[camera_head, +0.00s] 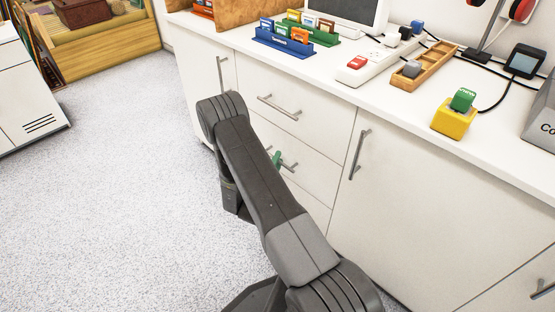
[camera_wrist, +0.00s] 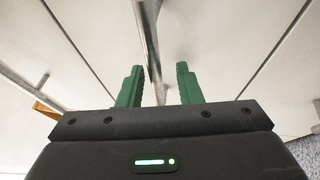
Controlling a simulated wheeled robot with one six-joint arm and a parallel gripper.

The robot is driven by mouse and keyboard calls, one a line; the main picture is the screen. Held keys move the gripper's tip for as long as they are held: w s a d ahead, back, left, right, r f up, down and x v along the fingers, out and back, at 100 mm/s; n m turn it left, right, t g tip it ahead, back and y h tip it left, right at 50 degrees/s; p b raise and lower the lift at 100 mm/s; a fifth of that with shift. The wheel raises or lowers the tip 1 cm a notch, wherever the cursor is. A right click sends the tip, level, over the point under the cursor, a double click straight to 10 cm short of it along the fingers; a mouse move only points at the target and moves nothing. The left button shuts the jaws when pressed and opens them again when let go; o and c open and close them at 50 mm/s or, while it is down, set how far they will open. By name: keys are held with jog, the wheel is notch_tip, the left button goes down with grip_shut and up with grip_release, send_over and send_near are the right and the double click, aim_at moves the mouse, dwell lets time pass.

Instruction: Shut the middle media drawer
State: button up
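The middle drawer (camera_head: 312,170) is a white front in the cabinet, below the top drawer, and my arm hides its left part. I see no clear gap around it, so I cannot tell whether it stands slightly out. Its grey bar handle (camera_head: 290,166) is partly covered by my gripper (camera_head: 276,158), whose green finger shows beside my dark arm. In the wrist view my gripper (camera_wrist: 159,85) has its two green fingers apart, with a metal handle bar (camera_wrist: 149,45) running between them. The bar lies closer to the left finger. I cannot tell whether they touch.
The top drawer (camera_head: 260,82) looks shut. A door with a vertical handle (camera_head: 360,154) stands to the right, another (camera_head: 221,73) to the left. The white counter (camera_head: 357,96) above carries card racks, a power strip and a yellow block (camera_head: 454,120). Speckled floor (camera_head: 130,150) is clear at left.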

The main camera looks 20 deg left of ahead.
jog(key=s+f+p, duration=0.2)
jog(key=s, duration=1)
jog(key=shift+s, duration=0.4)
jog(key=shift+w, duration=0.1)
jog(key=w+b, duration=0.1)
jog(key=w, duration=0.3)
jog(key=w+r, duration=0.1)
jog(key=w, duration=0.4)
jog(key=w+r+b, duration=0.1)
jog(key=w, duration=0.3)
jog(key=shift+w+r+b, duration=0.15)
jog(key=shift+w+b, duration=0.1)
jog(key=shift+b, duration=0.05)
jog(key=shift+s+a, duration=0.3)
jog(key=shift+s, duration=0.1)
jog(key=shift+s+a, duration=0.1)
jog(key=shift+s, duration=0.35)
